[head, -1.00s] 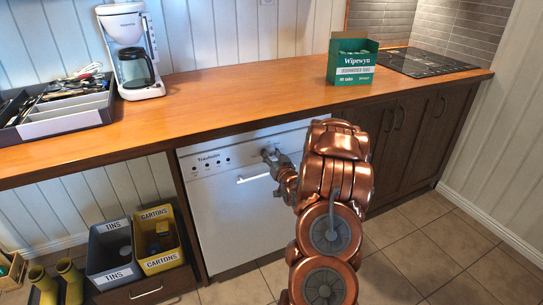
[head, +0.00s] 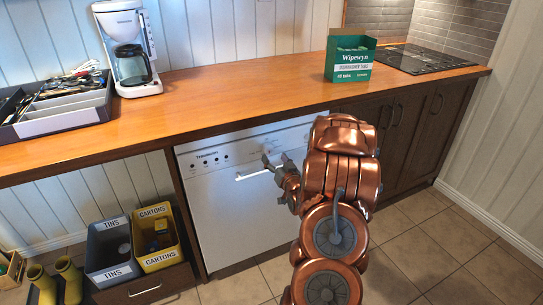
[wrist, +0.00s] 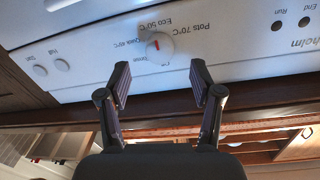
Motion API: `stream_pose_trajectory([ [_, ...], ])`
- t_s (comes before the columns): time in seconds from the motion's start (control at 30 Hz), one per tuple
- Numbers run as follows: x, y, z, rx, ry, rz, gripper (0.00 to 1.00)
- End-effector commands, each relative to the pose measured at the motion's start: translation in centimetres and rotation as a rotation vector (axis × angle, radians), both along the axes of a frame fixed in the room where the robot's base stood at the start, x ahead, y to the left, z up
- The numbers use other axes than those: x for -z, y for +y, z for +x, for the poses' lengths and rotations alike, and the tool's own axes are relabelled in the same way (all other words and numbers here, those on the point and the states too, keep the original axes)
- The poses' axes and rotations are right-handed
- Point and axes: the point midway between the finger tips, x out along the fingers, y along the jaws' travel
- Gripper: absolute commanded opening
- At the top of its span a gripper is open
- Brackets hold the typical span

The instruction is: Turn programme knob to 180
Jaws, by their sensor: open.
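The programme knob (wrist: 159,47) is a round white dial with a small red mark, on the white dishwasher's (head: 235,215) front panel. The wrist view shows it upside down, with labels around it such as Pots 70°C and Eco 50°C; I see no 180 among the readable ones. My gripper (wrist: 160,82) is open and empty, its fingers spread either side of the knob's line and apart from it. In the head view my gripper (head: 275,163) is in front of the panel's upper middle; I cannot make out the knob clearly there.
Other buttons (wrist: 62,65) sit on the same panel. The dishwasher handle (head: 252,174) sticks out below the panel, close to my gripper. The wooden counter (head: 220,90) overhangs above. Waste bins (head: 110,250) stand to the left; the floor to the right is clear.

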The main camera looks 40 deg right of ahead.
Motion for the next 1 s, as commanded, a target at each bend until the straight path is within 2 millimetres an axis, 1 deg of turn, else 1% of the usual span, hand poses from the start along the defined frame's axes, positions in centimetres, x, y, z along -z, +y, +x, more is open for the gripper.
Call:
stream_pose_trajectory([
  [0.03,0.1,0.3,-0.6,0.001,0.002,0.002,0.65],
  [0.1,0.0,0.5,-1.2,0.001,0.0,0.001,0.65],
  [0.3,0.0,0.8,-2.0,0.0,-0.002,0.0,0.65],
  [0.87,0.0,0.9,-2.0,0.0,-0.001,0.001,0.65],
  [1.0,0.1,1.5,-1.5,-0.01,0.033,0.0,0.65],
])
